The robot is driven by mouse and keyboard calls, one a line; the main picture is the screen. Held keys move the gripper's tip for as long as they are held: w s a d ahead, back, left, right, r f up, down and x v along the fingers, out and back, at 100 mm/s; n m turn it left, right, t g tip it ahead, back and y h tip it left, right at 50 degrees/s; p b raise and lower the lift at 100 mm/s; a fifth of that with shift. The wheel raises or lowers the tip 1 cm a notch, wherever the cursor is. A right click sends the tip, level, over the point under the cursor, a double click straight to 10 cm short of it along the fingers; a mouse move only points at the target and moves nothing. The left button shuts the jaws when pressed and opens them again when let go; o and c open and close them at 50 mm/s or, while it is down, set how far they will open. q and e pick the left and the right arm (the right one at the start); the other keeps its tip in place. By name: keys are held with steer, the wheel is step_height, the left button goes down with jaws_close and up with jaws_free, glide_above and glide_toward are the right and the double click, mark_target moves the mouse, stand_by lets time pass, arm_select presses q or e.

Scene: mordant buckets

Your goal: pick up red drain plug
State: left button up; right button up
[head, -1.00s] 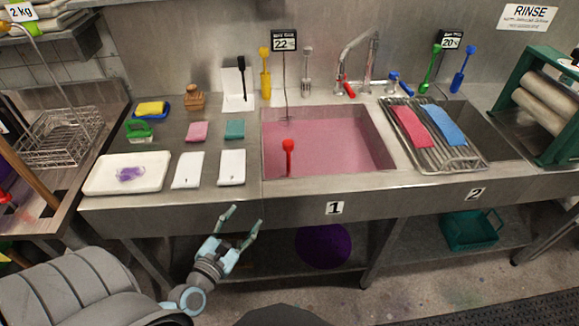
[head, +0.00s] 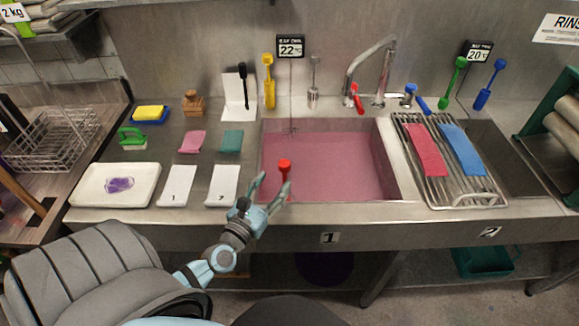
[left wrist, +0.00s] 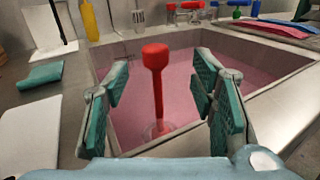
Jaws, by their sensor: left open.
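The red drain plug (head: 285,165) stands upright in sink 1, its knob above the pink liquid, near the front left of the basin. In the left wrist view its knob and shaft (left wrist: 156,75) show ahead, between the two fingers, with its lower end in the liquid. My left gripper (head: 274,184) is open at the front rim of the sink, just in front of the plug. In the wrist view the gripper's teal-padded fingers (left wrist: 160,97) are apart, and nothing is gripped. My right gripper is not in view.
Sink 1 (head: 392,165) has a raised metal rim. A faucet (head: 383,70) stands behind it. A drying rack (head: 470,197) with pink and blue cloths is to the right. White cards (head: 176,186) and a white tray (head: 88,185) lie on the left counter.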

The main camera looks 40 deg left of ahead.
mark_target(282, 167)
arm_select(q)
steer(key=shift+w+a+r, duration=0.15)
steer(key=shift+w+a, duration=0.15)
steer(key=shift+w, duration=0.2)
steer(key=shift+w+a+r, duration=0.1)
steer(key=shift+w+a, duration=0.15)
steer(key=shift+w, duration=0.25)
steer(key=w, duration=0.4)
steer(key=w+a, duration=0.1)
steer(key=w, duration=0.1)
steer(key=shift+w+f, duration=0.25)
steer(key=shift+w, duration=0.1)
steer(key=shift+s+r, duration=0.1)
steer(key=shift+s, duration=0.05)
steer(key=shift+c, duration=0.4)
steer(key=c, duration=0.3)
jaws_close()
